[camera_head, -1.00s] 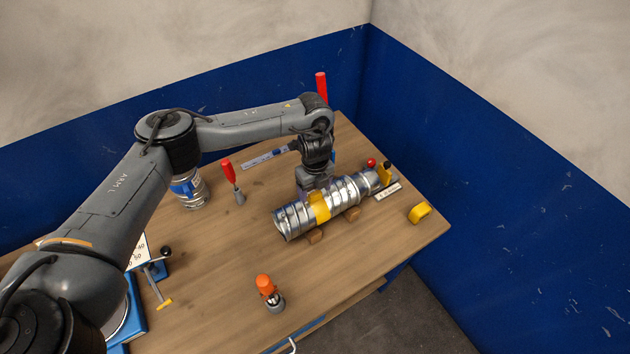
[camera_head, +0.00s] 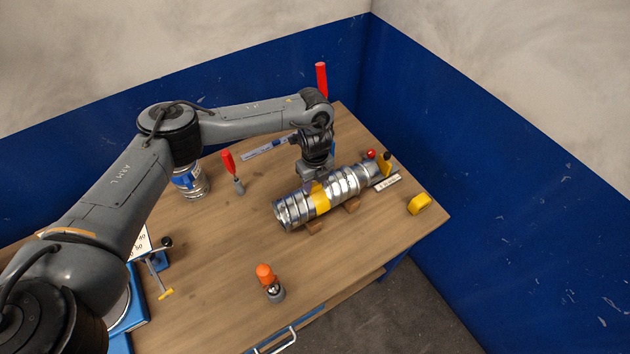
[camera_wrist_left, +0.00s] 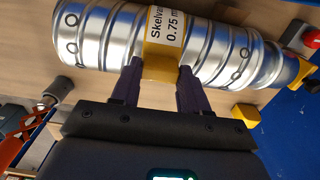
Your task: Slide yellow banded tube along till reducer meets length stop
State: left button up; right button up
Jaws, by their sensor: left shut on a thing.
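The silver spiral tube (camera_head: 294,212) with its yellow band (camera_head: 320,199) lies on wooden blocks (camera_head: 352,205). In the left wrist view the band (camera_wrist_left: 163,45) carries a printed label. The narrower reducer end (camera_wrist_left: 268,66) points right, toward the length stop, a yellow plate (camera_head: 386,168) with a red knob (camera_head: 371,154). The reducer's end is close to the plate; I cannot tell whether they touch. My right gripper is out of view.
A yellow block (camera_head: 419,204) lies near the table's right edge. A red-handled tool (camera_head: 232,172) and a duct piece (camera_head: 191,183) stand behind left. A blue wall closes off the back and right.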

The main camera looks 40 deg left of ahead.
pick_arm(q)
jog(key=shift+w+d+b, duration=0.25)
jog(key=shift+w+b, duration=0.3)
jog(key=shift+w, duration=0.3)
grip_shut()
jog(key=shift+w+d+b, duration=0.2)
jog(key=shift+w+b, duration=0.25)
jog(key=shift+w, duration=0.1)
jog(key=shift+w+d+b, duration=0.15)
jog(key=shift+w+b, duration=0.25)
jog(key=shift+w, duration=0.15)
jog(key=o, duration=1.4)
grip_release()
